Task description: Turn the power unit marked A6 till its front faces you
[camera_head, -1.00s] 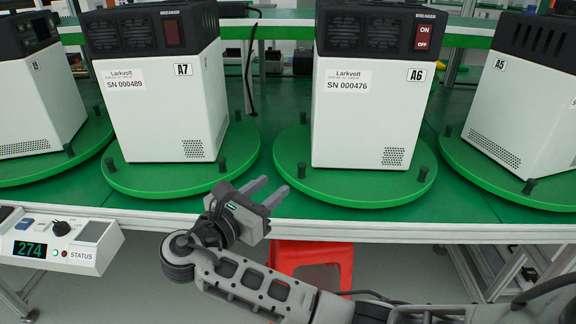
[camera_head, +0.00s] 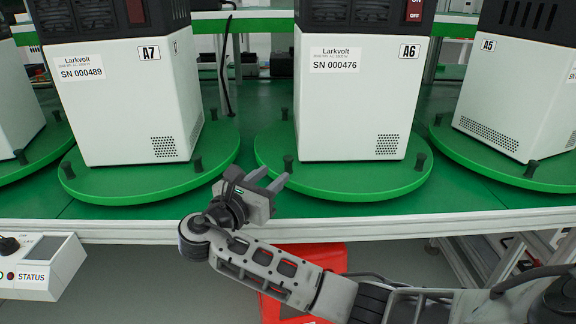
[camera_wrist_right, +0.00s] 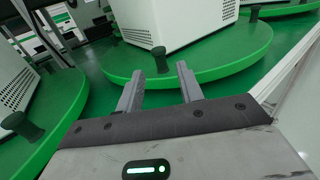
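The power unit marked A6 (camera_head: 350,110) stands upright on a round green turntable (camera_head: 345,192). The side towards me carries the Larkvolt SN 000476 label, the A6 tag, a small vent and a red ON/OFF switch, cut by the top edge. Dark pegs stand on the turntable rim, one at its near left (camera_head: 288,163). My right gripper (camera_head: 270,177) is open and empty at the turntable's near left edge. In the right wrist view its fingertips (camera_wrist_right: 160,70) point at the rim, with a dark peg (camera_wrist_right: 160,58) between them in the picture, apparently just beyond. My left gripper is out of view.
Unit A7 (camera_head: 120,105) on its turntable is at the left, and unit A5 (camera_head: 515,95) at the right. A status box (camera_head: 40,268) is at lower left. A red stool (camera_head: 325,257) stands below the table's front edge.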

